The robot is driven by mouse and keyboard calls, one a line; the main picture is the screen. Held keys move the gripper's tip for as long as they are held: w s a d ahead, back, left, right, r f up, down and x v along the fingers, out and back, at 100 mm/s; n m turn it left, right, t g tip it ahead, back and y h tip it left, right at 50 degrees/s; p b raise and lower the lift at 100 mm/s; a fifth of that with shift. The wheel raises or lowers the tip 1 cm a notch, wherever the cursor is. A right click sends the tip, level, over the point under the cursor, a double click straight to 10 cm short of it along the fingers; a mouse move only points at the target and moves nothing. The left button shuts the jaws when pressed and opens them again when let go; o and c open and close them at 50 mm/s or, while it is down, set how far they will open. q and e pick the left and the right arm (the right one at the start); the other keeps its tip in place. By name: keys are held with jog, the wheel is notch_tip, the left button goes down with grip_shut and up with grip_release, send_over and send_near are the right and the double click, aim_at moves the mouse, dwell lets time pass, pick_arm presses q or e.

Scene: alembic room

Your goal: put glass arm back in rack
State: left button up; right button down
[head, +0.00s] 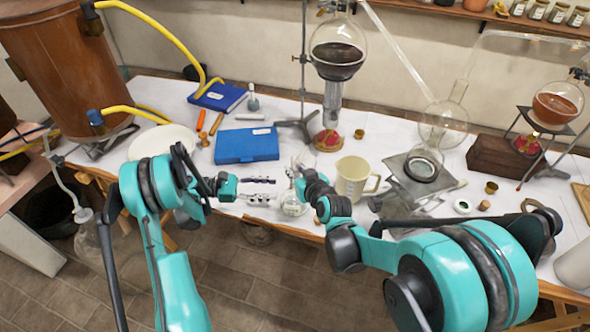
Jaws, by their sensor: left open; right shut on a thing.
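My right gripper (296,173) is at the front middle of the table, pointing left. It is shut on a clear glass piece, which I take for the glass arm; its outline hardly shows against the white table. A small clear glass flask (293,204) with a pale label stands just below that gripper. My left gripper (238,187) is open near the table's front edge, pointing right, with no object visible in it. Between the two grippers lies a low, thin metal rack-like thing (262,197) with dark parts beside it. I cannot tell its slots apart.
A blue case (247,145) lies behind the grippers. A beige measuring jug (352,178) stands close to the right gripper. A mounted round flask of dark liquid (338,50) and a glass receiver (443,122) stand farther back. A white plate (163,139) is at left.

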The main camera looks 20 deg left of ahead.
aim_at(293, 189)
pick_arm(q)
jog(key=x, duration=0.8)
jog(key=shift+w, duration=0.1)
jog(key=c, duration=0.9)
